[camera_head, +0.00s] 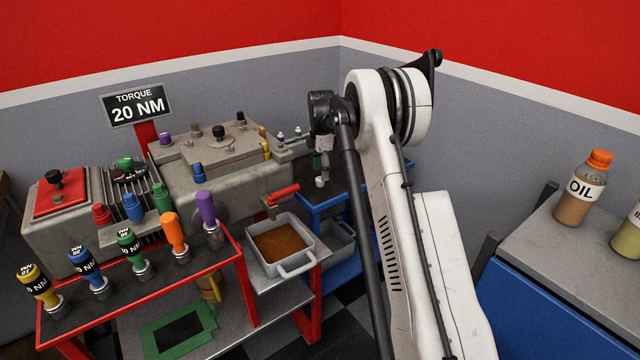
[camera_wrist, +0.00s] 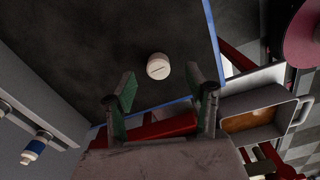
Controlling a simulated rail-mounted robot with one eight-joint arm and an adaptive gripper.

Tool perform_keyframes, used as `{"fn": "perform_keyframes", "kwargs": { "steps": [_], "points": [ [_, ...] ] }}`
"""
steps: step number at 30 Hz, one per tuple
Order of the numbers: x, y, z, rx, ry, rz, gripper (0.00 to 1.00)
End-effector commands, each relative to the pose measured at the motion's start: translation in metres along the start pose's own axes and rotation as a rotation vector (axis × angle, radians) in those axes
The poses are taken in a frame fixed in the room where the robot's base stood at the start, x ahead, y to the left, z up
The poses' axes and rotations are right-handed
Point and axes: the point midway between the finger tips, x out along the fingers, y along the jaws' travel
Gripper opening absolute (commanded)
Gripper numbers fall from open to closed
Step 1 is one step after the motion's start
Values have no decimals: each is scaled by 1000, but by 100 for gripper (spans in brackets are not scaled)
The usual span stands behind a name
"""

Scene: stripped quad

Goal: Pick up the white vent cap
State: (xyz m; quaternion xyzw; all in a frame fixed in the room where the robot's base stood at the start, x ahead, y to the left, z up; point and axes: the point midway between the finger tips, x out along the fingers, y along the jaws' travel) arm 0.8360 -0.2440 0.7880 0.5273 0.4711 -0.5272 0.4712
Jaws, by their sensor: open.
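The white vent cap (camera_wrist: 158,66) is a small round white piece with a slot across its top, on a dark surface in the wrist view. It also shows as a small pale piece (camera_head: 320,182) just below my gripper in the head view. My gripper (camera_wrist: 160,82) is open and empty, its two fingers spread either side of the cap's line in the wrist view. The cap shows just beyond and between the fingertips, apart from both. In the head view my gripper (camera_head: 322,158) is small and partly hidden by my arm.
The dark-topped blue cart (camera_head: 345,185) has bare room around the cap. A grey pan of brown liquid (camera_head: 281,244) stands at its left front, with a red-handled part (camera_head: 284,192) nearby. The grey engine (camera_head: 225,165) and a red-edged rack of coloured-handled tools (camera_head: 135,275) are farther left.

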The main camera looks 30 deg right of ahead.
Motion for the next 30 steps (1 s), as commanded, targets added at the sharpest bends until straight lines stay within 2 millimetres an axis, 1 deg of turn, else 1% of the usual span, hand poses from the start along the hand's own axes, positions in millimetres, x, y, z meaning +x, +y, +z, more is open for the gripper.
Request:
{"fn": "perform_keyframes", "kwargs": {
  "steps": [1, 3, 7, 10, 15, 16, 26, 30],
  "points": [
    [8, 1, 0, 0, 0, 0, 50],
    [19, 2, -1, 0, 0, 0, 50],
    [36, 2, -1, 0, 0, 0, 50],
    [42, 2, -1, 0, 0, 0, 50],
    [41, 2, -1, 0, 0, 0, 50],
    [41, 2, -1, 0, 0, 0, 49],
    [41, 2, -1, 0, 0, 0, 5],
    [41, 2, -1, 0, 0, 0, 4]
  ]
}}
